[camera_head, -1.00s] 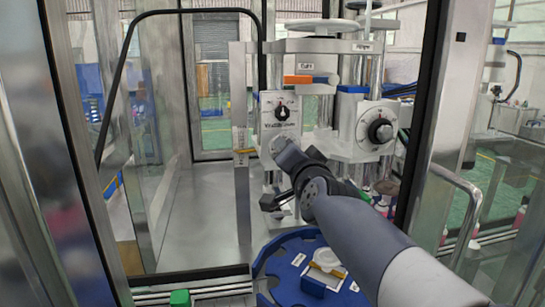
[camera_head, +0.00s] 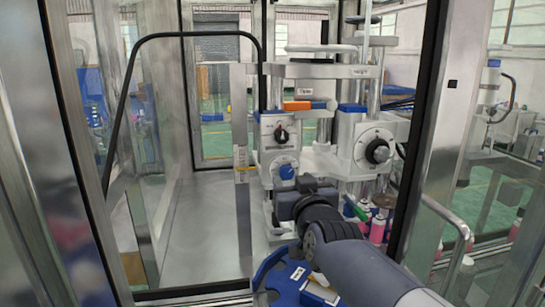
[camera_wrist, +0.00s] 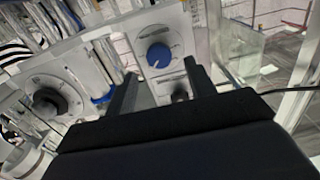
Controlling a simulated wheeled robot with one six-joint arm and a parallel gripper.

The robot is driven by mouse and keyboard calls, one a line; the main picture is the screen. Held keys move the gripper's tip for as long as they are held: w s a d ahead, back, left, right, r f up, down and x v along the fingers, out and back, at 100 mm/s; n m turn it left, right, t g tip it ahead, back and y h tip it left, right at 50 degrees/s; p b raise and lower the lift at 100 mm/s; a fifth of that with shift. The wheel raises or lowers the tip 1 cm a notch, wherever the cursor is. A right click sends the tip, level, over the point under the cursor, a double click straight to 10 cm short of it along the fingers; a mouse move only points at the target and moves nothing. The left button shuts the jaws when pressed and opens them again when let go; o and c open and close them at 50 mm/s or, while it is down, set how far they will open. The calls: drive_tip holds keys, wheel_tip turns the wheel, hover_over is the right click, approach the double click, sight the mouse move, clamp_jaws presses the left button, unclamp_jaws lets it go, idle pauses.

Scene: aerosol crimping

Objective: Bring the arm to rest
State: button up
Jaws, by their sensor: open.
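My gripper (camera_head: 284,207) is in front of the crimping machine (camera_head: 340,71), just below its blue knob (camera_head: 287,172) in the head view. In the wrist view my gripper (camera_wrist: 160,70) has its two dark fingers apart with nothing held between them. The blue knob (camera_wrist: 158,55) shows beyond the gap between the fingers, on a pale panel. A black dial (camera_wrist: 48,101) is to the left of the fingers. My arm reaches in from the lower right and hides part of the machine's base.
A blue round table (camera_head: 277,283) with a white label is below my arm. Pink bottles (camera_head: 377,230) stand right of my wrist. The enclosure's metal posts (camera_head: 440,120) frame the opening on both sides. The grey floor left of the machine (camera_head: 200,220) is clear.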

drive_tip(key=shift+s+d, duration=0.25)
drive_tip(key=shift+s, duration=1.05)
drive_tip(key=shift+s+d, duration=0.25)
drive_tip(key=shift+s, duration=1.05)
